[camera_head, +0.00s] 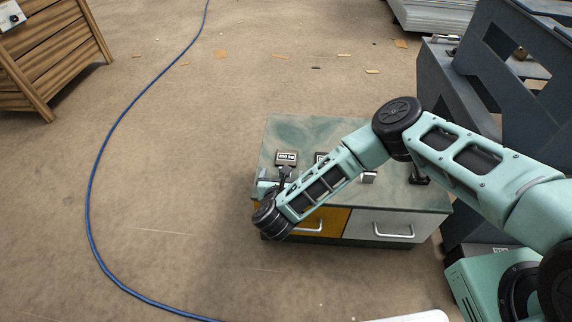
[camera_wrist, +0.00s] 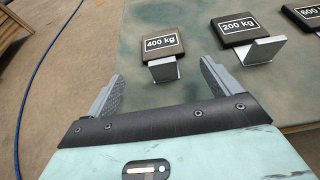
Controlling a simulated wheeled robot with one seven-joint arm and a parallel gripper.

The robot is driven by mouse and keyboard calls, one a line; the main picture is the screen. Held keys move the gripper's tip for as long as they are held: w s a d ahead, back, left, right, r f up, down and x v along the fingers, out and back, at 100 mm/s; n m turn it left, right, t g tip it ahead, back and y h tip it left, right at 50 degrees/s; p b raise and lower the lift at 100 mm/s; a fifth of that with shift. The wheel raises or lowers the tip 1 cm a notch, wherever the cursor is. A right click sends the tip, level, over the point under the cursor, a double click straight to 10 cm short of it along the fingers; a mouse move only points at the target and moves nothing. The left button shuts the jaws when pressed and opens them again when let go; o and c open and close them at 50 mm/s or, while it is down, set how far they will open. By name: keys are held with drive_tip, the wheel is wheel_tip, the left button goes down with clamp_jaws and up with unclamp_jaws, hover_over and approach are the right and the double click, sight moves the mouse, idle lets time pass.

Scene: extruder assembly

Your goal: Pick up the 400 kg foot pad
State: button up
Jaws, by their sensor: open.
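The 400 kg foot pad (camera_wrist: 161,45) is a dark square pad with a white-framed label and a light metal bracket on its near side. It lies on the green cabinet top, and it also shows in the head view (camera_head: 286,157) just beyond my gripper. My gripper (camera_wrist: 158,85) is open and empty. In the wrist view its two fingers are spread to the left and right, with the pad's bracket ahead, between their lines. I see no contact between fingers and pad. In the head view my own arm partly hides the gripper.
A 200 kg pad (camera_wrist: 238,27) sits to the right, with a 600 kg pad (camera_wrist: 304,15) beyond it. The cabinet (camera_head: 345,130) has orange and white drawers. A blue cable (camera_head: 92,190) lies on the floor at left. A dark slotted metal frame (camera_head: 520,80) stands at right.

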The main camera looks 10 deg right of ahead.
sight(286, 160)
drive_tip(key=b+x, duration=0.1)
drive_tip(key=x, duration=0.1)
drive_tip(key=b+x, duration=0.1)
drive_tip(key=x, duration=0.2)
drive_tip(key=shift+w+d, duration=0.3)
drive_tip(key=shift+r, duration=0.1)
drive_tip(key=c, duration=1.1)
